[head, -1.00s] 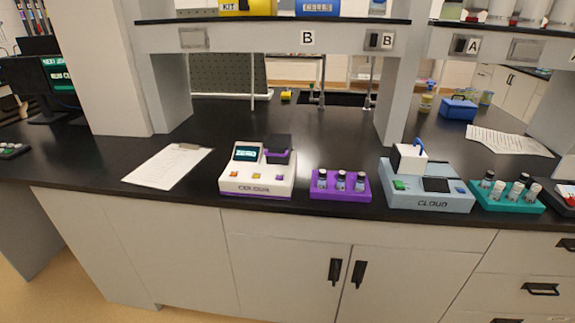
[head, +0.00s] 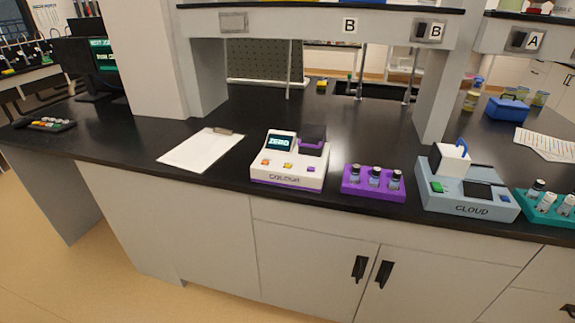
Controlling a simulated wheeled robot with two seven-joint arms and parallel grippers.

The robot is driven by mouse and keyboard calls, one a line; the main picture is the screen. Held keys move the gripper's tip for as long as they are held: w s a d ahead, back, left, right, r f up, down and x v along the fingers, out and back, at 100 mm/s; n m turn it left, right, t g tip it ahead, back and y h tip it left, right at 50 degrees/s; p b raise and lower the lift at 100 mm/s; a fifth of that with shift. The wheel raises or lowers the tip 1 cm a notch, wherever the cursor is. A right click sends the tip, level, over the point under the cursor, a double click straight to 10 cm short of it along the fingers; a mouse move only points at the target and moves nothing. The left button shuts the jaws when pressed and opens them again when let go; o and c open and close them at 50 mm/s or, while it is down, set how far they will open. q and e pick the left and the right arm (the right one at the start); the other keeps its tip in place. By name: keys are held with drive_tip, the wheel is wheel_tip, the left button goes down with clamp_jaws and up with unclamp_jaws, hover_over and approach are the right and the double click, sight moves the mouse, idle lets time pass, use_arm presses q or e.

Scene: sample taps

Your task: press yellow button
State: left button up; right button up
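The white COLOUR device (head: 290,160) stands near the front edge of the black bench, in the middle of the head view. Its screen (head: 280,142) reads ZERO. A small yellow button (head: 288,166) sits on its front top face, between an orange button (head: 266,162) on the left and a purple button (head: 310,169) on the right. A dark lidded block (head: 313,138) sits at its back right. Neither of my grippers shows in the head view.
A purple rack (head: 373,182) with several vials stands right of the device, then the blue-grey CLOUD device (head: 467,189) and a teal rack (head: 543,212). A clipboard (head: 201,149) lies to the left. A pillar (head: 158,58) and overhead shelf (head: 290,27) stand behind. Bare black bench lies behind the device.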

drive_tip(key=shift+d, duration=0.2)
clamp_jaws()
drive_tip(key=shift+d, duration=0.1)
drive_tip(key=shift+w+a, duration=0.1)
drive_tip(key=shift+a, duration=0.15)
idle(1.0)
